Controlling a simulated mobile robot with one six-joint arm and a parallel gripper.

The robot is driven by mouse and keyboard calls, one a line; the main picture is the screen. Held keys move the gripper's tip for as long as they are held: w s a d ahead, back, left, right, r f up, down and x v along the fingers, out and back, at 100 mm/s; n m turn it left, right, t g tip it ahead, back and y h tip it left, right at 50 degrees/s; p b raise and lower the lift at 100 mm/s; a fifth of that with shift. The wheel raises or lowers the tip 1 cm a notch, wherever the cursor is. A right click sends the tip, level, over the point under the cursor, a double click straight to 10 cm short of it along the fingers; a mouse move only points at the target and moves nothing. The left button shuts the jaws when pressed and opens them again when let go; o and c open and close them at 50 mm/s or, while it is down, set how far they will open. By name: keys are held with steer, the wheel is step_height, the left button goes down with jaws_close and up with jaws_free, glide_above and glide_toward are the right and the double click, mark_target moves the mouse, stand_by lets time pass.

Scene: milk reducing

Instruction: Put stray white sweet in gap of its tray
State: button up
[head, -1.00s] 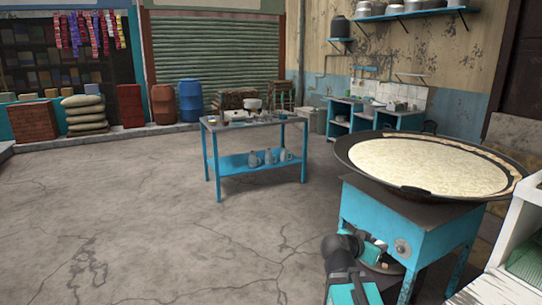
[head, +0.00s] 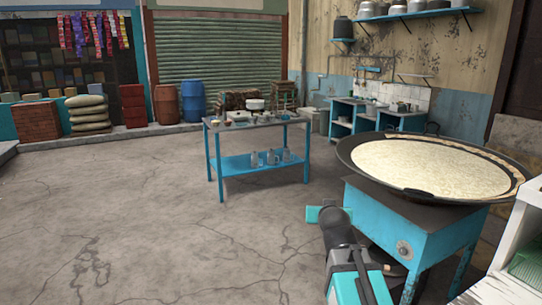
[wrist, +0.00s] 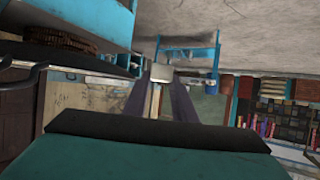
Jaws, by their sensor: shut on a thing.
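A small pale white block, which looks like the white sweet (wrist: 160,74), sits between the fingertips of my gripper (wrist: 161,82) in the wrist view. The dark fingers close on it from both sides. It is held up in the air, with the room behind it. In the head view my arm reaches up at the lower middle, but the fingers and the sweet cannot be made out there. I cannot make out the sweet's tray or its gap in either view.
A wide pan of milk (head: 430,168) stands on a blue stove (head: 405,235) close to my arm's right. A white stand (head: 510,245) with green mesh is at the right edge. A blue-legged table (head: 262,122) with vessels stands further back. The floor at left is clear.

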steer(key=shift+w+a+r+n+y, duration=0.15)
steer(key=shift+w+r+n+y, duration=0.1)
steer(key=shift+r+n+y, duration=0.15)
steer(key=shift+w+a+r+n+y, duration=0.2)
steer(key=shift+r+y, duration=0.1)
steer(key=shift+r, duration=0.15)
steer(key=shift+a, duration=0.1)
